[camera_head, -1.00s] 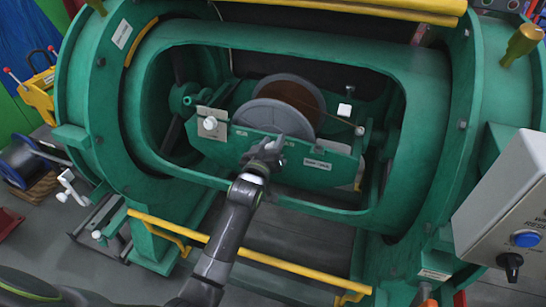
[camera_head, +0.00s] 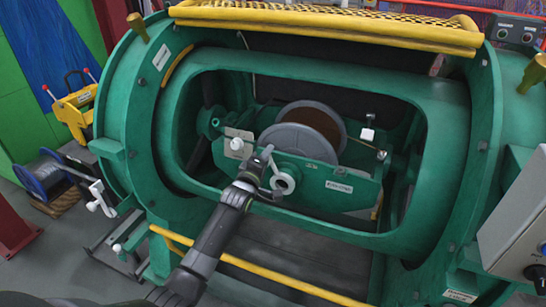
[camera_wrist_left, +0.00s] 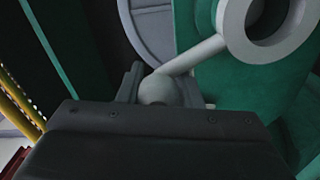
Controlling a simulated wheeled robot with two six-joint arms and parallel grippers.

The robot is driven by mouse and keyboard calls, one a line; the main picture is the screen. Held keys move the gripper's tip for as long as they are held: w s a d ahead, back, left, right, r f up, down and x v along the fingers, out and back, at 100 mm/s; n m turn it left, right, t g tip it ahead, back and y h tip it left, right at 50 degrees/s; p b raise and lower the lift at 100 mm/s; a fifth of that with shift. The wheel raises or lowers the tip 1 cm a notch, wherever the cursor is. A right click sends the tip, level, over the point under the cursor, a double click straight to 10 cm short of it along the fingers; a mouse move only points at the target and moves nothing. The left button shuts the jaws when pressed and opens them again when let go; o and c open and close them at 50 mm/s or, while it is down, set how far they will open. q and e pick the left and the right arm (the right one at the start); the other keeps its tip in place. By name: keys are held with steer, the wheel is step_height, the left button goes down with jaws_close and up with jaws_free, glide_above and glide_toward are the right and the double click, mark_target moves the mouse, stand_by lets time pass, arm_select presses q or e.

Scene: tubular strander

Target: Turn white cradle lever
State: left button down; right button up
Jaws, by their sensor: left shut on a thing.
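The white cradle lever (camera_wrist_left: 200,52) has a ring-shaped hub (camera_head: 283,183) on the front of the green cradle plate (camera_head: 312,172). In the left wrist view the hub (camera_wrist_left: 268,22) is at the upper right, and the arm slants down left to a round pale knob (camera_wrist_left: 158,89). My left gripper (camera_head: 265,163) is shut on this knob, left of the hub. The knob sits between its fingers (camera_wrist_left: 160,88), partly hidden by the gripper body. My right gripper is not in view.
A grey reel (camera_head: 300,140) sits in the cradle behind the plate. The green frame's opening (camera_head: 440,150) surrounds my arm. A yellow bar (camera_head: 270,278) runs below it, and a grey control box (camera_head: 520,215) stands at the right.

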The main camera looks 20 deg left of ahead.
arm_select(q)
steer(key=a+f+n, duration=0.1)
steer(key=n, duration=0.1)
steer(key=shift+a+f+n+p, duration=0.3)
steer(key=shift+a+f+p, duration=0.05)
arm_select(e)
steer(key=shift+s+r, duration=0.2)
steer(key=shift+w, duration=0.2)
